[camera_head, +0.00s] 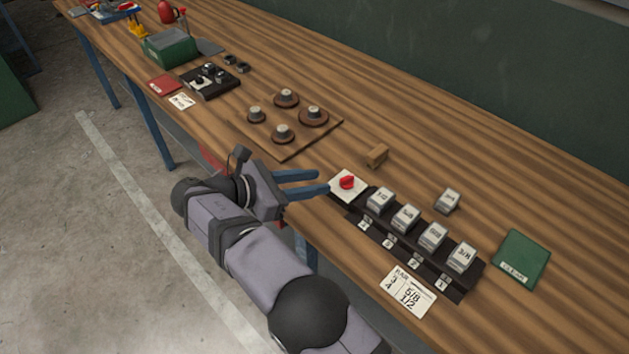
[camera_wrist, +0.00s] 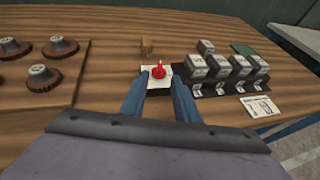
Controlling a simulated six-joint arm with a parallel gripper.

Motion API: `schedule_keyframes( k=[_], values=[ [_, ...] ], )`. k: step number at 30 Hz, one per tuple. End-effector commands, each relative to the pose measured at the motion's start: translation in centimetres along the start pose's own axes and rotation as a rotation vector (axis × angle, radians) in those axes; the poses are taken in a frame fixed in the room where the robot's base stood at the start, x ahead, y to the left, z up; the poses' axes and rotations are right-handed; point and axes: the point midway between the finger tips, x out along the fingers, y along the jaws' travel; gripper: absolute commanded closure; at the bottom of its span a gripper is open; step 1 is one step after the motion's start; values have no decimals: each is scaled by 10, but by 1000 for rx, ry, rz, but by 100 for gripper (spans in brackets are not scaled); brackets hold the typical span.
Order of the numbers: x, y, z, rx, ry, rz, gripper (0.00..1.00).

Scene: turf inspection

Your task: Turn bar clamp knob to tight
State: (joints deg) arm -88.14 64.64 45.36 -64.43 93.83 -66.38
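A red knob (camera_head: 347,182) sits on a white square plate (camera_head: 336,194) at the left end of a black rack on the bench. In the wrist view the red knob (camera_wrist: 159,70) lies straight ahead, between and just beyond the blue fingertips. My gripper (camera_head: 325,181) is open, its two blue fingers apart with nothing between them. In the head view the fingertips are just left of the plate. My gripper also shows in the wrist view (camera_wrist: 158,82). The knob's pointer direction is too small to read.
The black rack (camera_head: 455,290) holds several grey blocks right of the knob. A wooden block (camera_head: 377,155) stands behind the plate. A loose grey block (camera_head: 447,201) and a green booklet (camera_head: 523,258) lie farther right. A board (camera_head: 283,154) with several round weights lies left.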

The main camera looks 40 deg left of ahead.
Motion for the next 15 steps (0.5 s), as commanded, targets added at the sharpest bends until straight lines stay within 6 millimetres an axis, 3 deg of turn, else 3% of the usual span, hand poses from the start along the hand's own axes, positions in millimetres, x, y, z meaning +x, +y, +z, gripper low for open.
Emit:
schedule_keyframes(
  k=[8, 15],
  values=[
    [8, 0, -10, -5, -45, -3, 72],
    [26, -1, -32, -10, -231, -5, 72]
  ],
)
